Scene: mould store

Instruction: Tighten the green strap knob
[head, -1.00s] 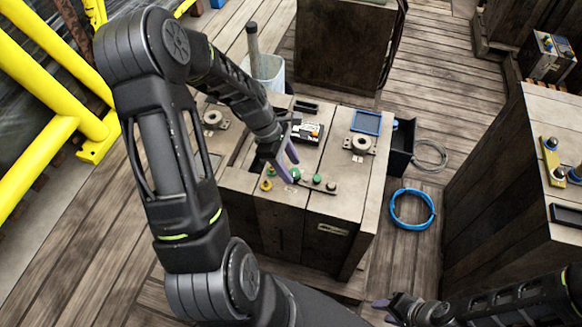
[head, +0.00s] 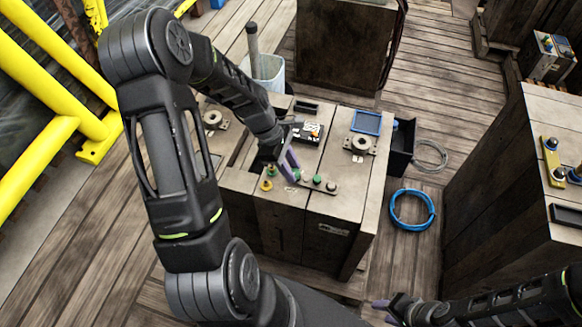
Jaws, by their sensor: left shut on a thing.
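A dark strap plate (head: 325,184) lies on top of the wooden mould block, near its front edge. The green strap knob (head: 297,174) is at the plate's left end, largely covered by my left gripper (head: 293,168). The purple fingers of my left gripper point down and are shut on this knob. A second green knob (head: 317,180) stands beside it on the plate, with a dark knob (head: 331,187) at the right end. My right gripper (head: 382,311) is at the bottom edge, away from the block and partly visible; its opening is unclear.
A blue tray (head: 367,122) and a round fitting (head: 361,144) are behind on the block. A blue hose coil (head: 412,208) lies on the floor. Another block (head: 510,180) stands at the right.

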